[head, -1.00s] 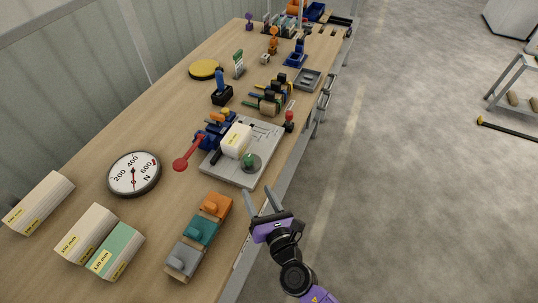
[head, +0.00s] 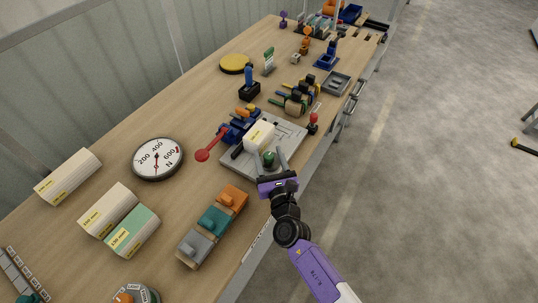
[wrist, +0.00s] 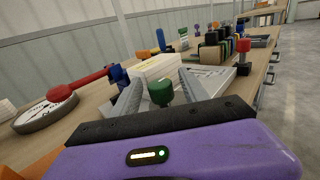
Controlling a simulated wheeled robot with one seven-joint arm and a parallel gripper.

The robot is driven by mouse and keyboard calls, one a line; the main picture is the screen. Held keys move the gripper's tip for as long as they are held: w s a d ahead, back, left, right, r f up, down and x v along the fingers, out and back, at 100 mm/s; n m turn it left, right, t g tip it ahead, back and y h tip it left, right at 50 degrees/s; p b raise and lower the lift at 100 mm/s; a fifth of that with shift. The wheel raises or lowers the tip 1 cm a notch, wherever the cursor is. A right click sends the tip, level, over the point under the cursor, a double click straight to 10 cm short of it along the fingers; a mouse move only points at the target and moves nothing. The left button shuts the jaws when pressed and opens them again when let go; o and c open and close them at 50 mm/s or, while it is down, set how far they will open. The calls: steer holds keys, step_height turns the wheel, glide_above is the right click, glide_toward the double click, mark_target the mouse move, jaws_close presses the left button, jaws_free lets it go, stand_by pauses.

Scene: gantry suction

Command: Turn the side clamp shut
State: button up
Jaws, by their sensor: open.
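A grey fixture plate (head: 238,168) on the bench holds a white block (head: 260,136) with a yellow label. A green knob (head: 270,158) stands at the plate's near edge, beside the block. A blue clamp (head: 236,126) with a red ball-ended lever (head: 203,155) is at the plate's left side; the lever sticks out to the left. My gripper (head: 269,152) is open at the plate's near edge. In the wrist view the green knob (wrist: 160,92) shows between the two grey fingers, with gaps on both sides. Whether the fingers touch it cannot be told.
A small red-topped post (head: 313,122) stands just right of the plate. Orange, teal and grey blocks (head: 214,222) sit in front of it, near my arm. A round dial (head: 157,159) lies at left. Several black-and-tan tools (head: 298,98) are beyond the plate.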

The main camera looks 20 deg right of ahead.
jaws_close()
